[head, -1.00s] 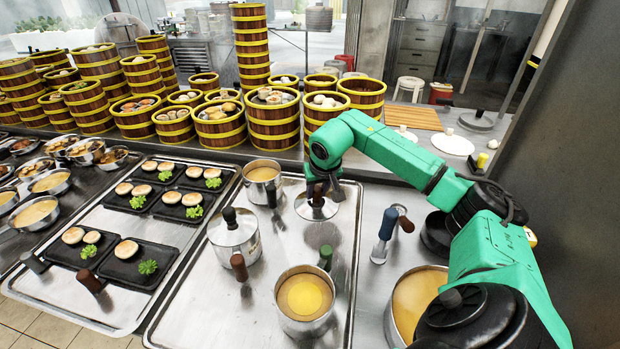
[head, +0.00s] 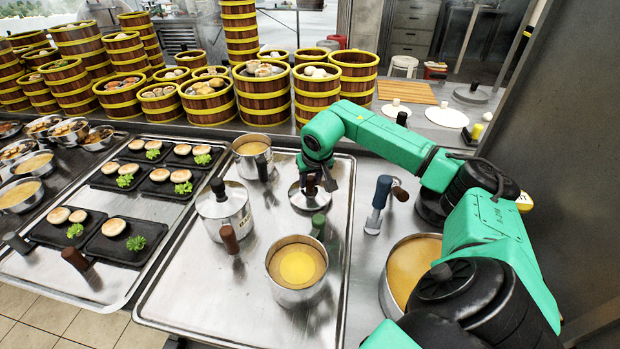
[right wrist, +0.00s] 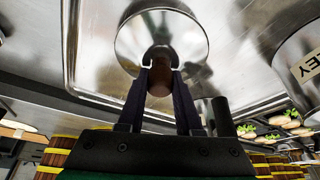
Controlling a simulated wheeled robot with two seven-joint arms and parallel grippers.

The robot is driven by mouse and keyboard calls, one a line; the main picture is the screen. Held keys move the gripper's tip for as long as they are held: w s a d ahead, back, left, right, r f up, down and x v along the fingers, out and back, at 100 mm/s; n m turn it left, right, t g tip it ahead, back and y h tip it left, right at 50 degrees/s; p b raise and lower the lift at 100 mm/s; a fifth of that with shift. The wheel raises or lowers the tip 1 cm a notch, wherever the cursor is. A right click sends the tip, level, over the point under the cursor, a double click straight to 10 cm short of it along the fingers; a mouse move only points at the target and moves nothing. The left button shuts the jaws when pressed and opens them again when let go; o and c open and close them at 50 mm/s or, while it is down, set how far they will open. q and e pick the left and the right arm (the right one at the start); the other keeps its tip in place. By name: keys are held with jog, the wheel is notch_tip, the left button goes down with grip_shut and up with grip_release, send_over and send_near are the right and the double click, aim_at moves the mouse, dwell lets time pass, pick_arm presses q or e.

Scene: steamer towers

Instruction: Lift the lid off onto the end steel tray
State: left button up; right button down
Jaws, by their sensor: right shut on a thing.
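My right gripper (head: 312,186) is shut on the dark knob of a round steel lid (head: 299,203). The lid is level, at or just above the far right part of the steel tray (head: 220,300); I cannot tell if it touches. The right wrist view shows the lid (right wrist: 190,42) with its knob between my two fingers (right wrist: 160,80). On the tray stand an open pot (head: 252,147), a lidded pot (head: 224,205) and an open pot of yellow soup (head: 297,267). My left gripper is out of view.
Right of the tray stand a blue-handled utensil (head: 378,205) and a big soup pot (head: 408,270). Bamboo steamers (head: 264,95) line the back. Another tray (head: 40,275) with black plates of buns lies at left. White discs (head: 446,117) lie at the back right.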

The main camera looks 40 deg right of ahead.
jog(key=shift+f+b, duration=0.35)
jog(key=shift+f, duration=0.1)
dwell(0.5)
jog(key=c, duration=0.5)
grip_release()
jog(key=shift+s+r, duration=0.1)
jog(key=shift+r, duration=0.05)
jog(key=v, duration=1.4)
jog(key=shift+r, duration=0.15)
jog(key=shift+s+a, duration=0.1)
jog(key=shift+a, duration=0.05)
